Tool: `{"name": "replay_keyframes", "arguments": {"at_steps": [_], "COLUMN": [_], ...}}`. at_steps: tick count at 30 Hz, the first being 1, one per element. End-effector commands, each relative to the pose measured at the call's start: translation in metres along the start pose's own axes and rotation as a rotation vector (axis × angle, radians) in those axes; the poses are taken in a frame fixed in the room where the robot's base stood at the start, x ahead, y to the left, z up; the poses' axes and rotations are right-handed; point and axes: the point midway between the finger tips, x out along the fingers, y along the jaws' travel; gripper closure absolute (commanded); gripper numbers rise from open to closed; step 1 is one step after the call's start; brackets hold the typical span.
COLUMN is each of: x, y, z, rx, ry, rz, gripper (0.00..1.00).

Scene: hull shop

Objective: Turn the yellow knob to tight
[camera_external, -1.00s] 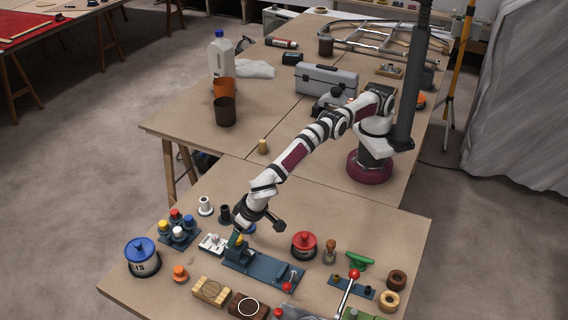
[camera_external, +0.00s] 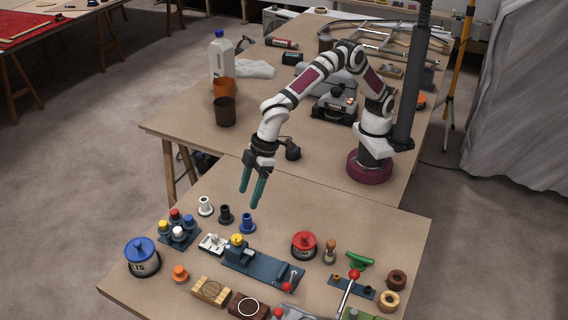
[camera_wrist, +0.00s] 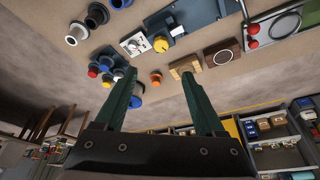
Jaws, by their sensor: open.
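The yellow knob (camera_external: 237,241) sits on the left end of a blue-grey base plate (camera_external: 262,268) on the near table. In the wrist view the yellow knob (camera_wrist: 161,44) shows near the top middle, beside a white plate. Its exact turn angle is too small to read. My gripper (camera_external: 249,205) is open and empty, with two green fingers pointing down. It hangs in the air above the table, up and away from the knob and not touching it. In the wrist view my gripper (camera_wrist: 158,75) shows its fingers spread apart with nothing between them.
A rack of coloured knobs (camera_external: 179,236), one also yellow, stands to the left. White, black and blue flanged pieces (camera_external: 247,222) stand behind. A red-lidded pot (camera_external: 303,246) is to the right. A blue-lidded pot (camera_external: 142,258) is at the left edge.

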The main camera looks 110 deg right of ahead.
Motion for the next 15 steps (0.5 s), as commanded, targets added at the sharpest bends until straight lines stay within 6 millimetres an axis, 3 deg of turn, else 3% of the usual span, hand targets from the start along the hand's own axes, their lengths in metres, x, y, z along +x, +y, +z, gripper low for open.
{"name": "replay_keyframes", "arguments": {"at_steps": [2,5,8,15], "x": [-0.011,-0.011,0.007,0.080], "y": [0.006,0.009,0.007,0.003], "z": [0.008,0.012,0.012,0.009], "rx": [-0.098,-0.155,-0.160,-0.158], "ry": [0.030,0.049,0.047,0.045], "rz": [-0.036,-0.054,-0.054,-0.053], "gripper": [0.29,0.29,0.29,0.29]}}
